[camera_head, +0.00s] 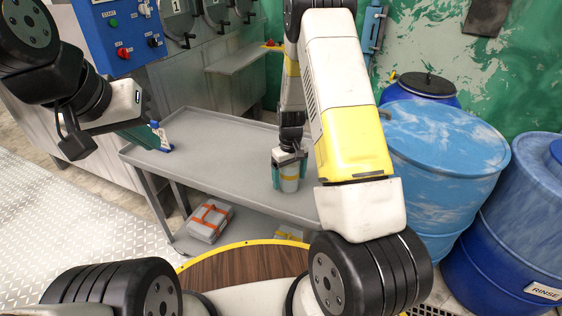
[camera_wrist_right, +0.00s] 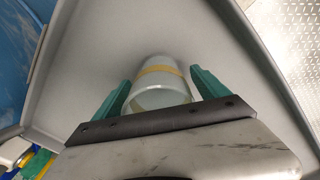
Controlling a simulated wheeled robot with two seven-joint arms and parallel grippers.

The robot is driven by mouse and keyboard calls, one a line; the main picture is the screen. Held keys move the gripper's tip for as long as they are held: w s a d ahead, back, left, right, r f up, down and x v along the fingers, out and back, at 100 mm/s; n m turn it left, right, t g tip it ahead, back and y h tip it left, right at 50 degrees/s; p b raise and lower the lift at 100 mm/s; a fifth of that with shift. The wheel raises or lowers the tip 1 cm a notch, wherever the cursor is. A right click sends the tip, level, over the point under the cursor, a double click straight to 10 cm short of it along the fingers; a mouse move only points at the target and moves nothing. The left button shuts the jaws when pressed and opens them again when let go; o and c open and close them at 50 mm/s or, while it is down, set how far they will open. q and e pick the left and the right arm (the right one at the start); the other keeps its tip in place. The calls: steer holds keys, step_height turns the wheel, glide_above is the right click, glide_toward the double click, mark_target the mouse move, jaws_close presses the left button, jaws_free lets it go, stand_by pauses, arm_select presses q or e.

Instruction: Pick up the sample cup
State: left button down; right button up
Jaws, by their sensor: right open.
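The sample cup (camera_head: 289,183) is a pale, translucent cup with a yellow band. It stands on the grey cart (camera_head: 225,178). My right gripper (camera_head: 289,172) is over it with its teal fingers on either side. In the right wrist view the cup (camera_wrist_right: 162,84) lies between the open fingers (camera_wrist_right: 160,92), with a gap on both sides. The fingers appear not to touch it. My left gripper (camera_head: 143,136) is at the cart's left end, with one teal finger visible; its opening cannot be made out.
A small blue-and-white object (camera_head: 160,136) is near the left gripper; whether they touch is unclear. A grey case with orange straps (camera_head: 209,220) is on the lower shelf. Blue drums (camera_head: 437,150) stand right of the cart. A blue control box (camera_head: 117,35) is at upper left.

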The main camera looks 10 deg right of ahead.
steer(key=shift+c, duration=0.2)
steer(key=c, duration=1.4)
steer(key=shift+c, duration=0.2)
steer(key=shift+r, duration=0.15)
step_height(320, 180, up, 9)
steer(key=shift+s+a+f+m, duration=0.1)
steer(key=shift+s+a+m, duration=0.05)
steer(key=shift+s+m, duration=0.6)
steer(key=shift+s+a+f+m, duration=0.15)
steer(key=shift+s+m, duration=0.45)
steer(key=shift+s, duration=0.3)
steer(key=shift+s+a+m, duration=0.15)
steer(key=shift+s+m, duration=0.5)
steer(key=shift+s, duration=0.2)
